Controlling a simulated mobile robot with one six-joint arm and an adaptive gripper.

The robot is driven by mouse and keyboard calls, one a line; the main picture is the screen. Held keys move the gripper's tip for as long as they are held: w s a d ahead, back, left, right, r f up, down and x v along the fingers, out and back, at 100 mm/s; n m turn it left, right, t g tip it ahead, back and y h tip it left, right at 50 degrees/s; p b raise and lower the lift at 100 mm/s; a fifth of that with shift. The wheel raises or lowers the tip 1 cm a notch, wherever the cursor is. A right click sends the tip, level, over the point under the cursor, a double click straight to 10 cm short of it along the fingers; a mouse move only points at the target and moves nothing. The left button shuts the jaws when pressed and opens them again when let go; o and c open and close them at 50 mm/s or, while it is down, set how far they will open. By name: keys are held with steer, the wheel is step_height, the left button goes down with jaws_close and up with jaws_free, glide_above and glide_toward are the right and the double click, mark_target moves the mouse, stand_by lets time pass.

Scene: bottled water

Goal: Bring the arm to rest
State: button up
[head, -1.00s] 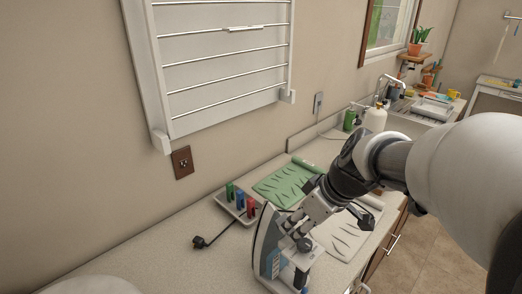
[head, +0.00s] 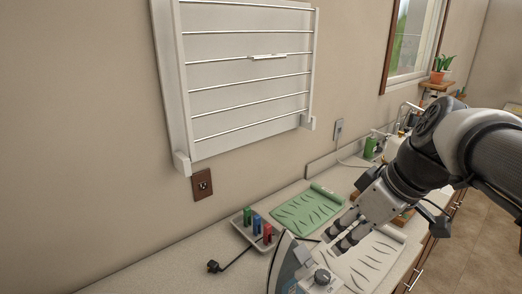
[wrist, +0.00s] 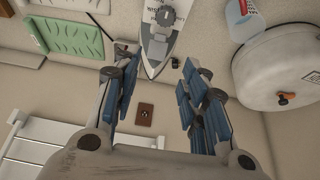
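My gripper (head: 342,238) is in the head view, pointing down and left beside the upper part of the iron. In the wrist view its two blue-padded fingers (wrist: 158,68) are spread apart with nothing held between them. The grey and white iron (head: 290,268) stands upright on the counter, cut off by the bottom edge of the head view. Its pointed end shows beyond the fingers in the wrist view (wrist: 154,52). My arm reaches in from the right in the head view.
A green mat (head: 308,210) and a white mat (head: 372,262) lie on the counter. A tray (head: 243,232) holds small coloured items, near a black plug (head: 214,266). A rack (head: 250,80) hangs on the wall. A round white appliance (wrist: 280,72) shows in the wrist view.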

steer(key=s+a+f+m+h, duration=0.1)
steer(key=s+a+f+m, duration=0.1)
steer(key=s, duration=0.5)
steer(key=s+a+f+m+h, duration=0.2)
steer(key=s+f+m, duration=0.3)
steer(key=s, duration=0.3)
steer(key=shift+a+f+t, duration=0.2)
steer(key=shift+f+t, duration=0.2)
steer(key=shift+f, duration=0.35)
